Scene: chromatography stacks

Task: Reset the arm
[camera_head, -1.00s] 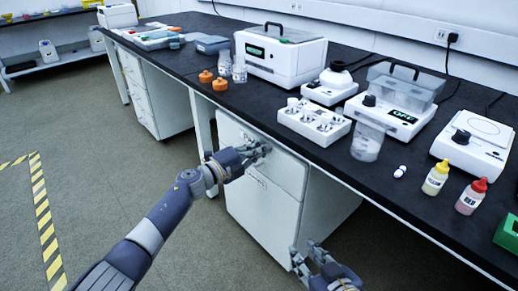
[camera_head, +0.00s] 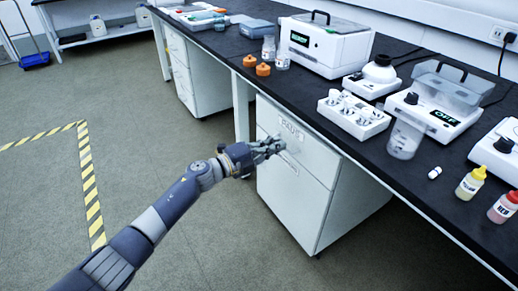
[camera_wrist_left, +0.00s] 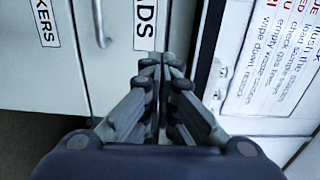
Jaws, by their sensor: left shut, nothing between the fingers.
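My left arm comes in from the lower left in the head view. Its gripper (camera_head: 268,147) is in front of the white drawer cabinet (camera_head: 298,190) under the bench, near the labelled top drawer (camera_head: 300,150). In the left wrist view the gripper's fingers (camera_wrist_left: 160,70) are shut together with nothing between them. They point at the white cabinet front with its labels (camera_wrist_left: 145,22). I cannot tell whether the fingertips touch the cabinet. My right gripper is not in the head view.
The black bench top (camera_head: 330,130) holds a white tube rack (camera_head: 352,117), a balance-like device with a clear lid (camera_head: 436,108), orange caps (camera_head: 263,69), a yellow-capped bottle (camera_head: 470,184) and a red-capped bottle (camera_head: 505,208). A striped floor line (camera_head: 90,190) lies left. The floor between is clear.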

